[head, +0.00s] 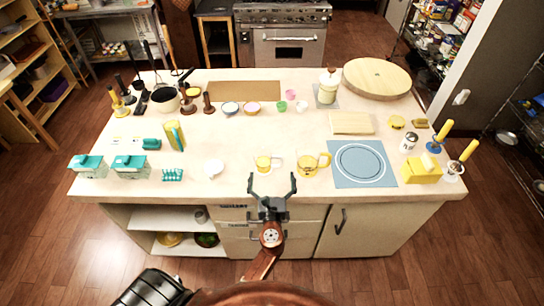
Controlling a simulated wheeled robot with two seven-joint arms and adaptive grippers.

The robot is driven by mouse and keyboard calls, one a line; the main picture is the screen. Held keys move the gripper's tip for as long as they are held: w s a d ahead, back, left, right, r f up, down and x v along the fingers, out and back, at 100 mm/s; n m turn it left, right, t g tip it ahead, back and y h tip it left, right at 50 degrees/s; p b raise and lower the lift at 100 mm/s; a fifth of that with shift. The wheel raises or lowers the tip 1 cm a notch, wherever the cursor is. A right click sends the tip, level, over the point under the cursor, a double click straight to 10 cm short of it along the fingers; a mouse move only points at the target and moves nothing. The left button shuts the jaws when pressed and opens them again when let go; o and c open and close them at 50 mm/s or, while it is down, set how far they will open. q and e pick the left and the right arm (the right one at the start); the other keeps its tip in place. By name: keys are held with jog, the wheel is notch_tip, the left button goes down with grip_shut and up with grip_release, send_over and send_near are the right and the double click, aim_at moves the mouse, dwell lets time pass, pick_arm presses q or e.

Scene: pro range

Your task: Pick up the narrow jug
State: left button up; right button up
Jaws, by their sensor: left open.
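Two yellow-and-white jugs stand side by side near the front edge of the island. The narrow jug (264,163) looks like the smaller one on the left. The wider jug (309,166) stands to its right, with its handle on its right side. My left gripper (272,184) is open and empty at the front edge, with its fingers pointing toward the jugs. It is just in front of the narrow jug and appears apart from it. My right gripper is not in view.
A blue mat (386,180) with a plate (360,164) lies right of the wider jug. Small cups and bowls stand farther back. The countertop (270,135) behind the jugs is clear.

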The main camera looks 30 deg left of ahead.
aim_at(269, 166)
pick_arm(q)
jog(key=x, duration=0.3)
jog(key=shift+w+a+r, duration=0.15)
jog(key=shift+a+r, duration=0.1)
jog(key=shift+a, duration=0.3)
jog(key=shift+x, duration=1.2)
jog(key=shift+w+a, duration=0.3)
jog(key=c, duration=1.4)
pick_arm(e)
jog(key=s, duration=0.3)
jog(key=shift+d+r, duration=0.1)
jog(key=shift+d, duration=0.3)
